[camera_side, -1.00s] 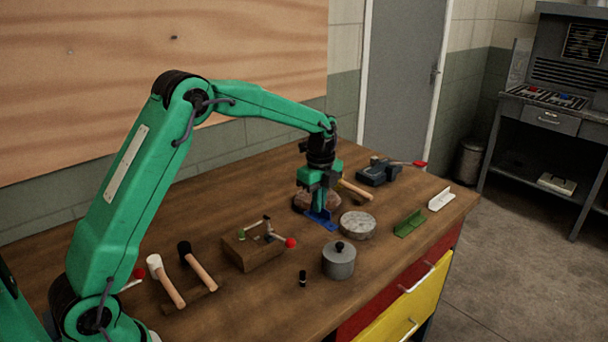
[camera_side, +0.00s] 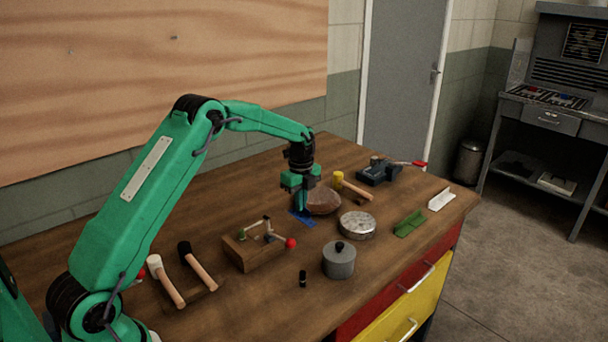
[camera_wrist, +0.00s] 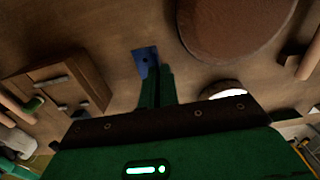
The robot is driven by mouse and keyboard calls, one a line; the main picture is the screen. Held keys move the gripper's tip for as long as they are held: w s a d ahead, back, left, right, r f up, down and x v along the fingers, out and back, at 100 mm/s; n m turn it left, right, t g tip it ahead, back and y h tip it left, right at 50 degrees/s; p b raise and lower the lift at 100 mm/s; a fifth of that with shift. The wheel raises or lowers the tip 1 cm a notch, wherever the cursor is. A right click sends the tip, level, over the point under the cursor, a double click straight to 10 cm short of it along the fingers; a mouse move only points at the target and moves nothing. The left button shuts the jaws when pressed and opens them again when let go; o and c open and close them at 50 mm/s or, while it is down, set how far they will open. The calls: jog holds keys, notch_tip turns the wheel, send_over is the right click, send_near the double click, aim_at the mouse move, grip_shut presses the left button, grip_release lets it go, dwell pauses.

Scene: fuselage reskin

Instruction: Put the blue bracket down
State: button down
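The blue bracket (camera_side: 301,219) is at the tips of my gripper (camera_side: 302,207), left of the round brown block in the side view. In the wrist view the blue bracket (camera_wrist: 143,58) shows just beyond the fingertips of my gripper (camera_wrist: 157,70). The fingers are close together and look shut on the bracket's upright part, which they partly hide. The bracket is low, at or just above the wooden tabletop; I cannot tell whether it touches.
The round brown block (camera_side: 322,202) is close on the right.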

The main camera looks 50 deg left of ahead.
aim_at(301, 213)
jog(key=shift+f, duration=2)
jog(key=shift+f, duration=0.1)
jog(key=c, duration=1.7)
grip_release()
notch_tip(301, 213, up, 12)
jog(key=shift+f, duration=0.25)
jog(key=shift+r, duration=0.35)
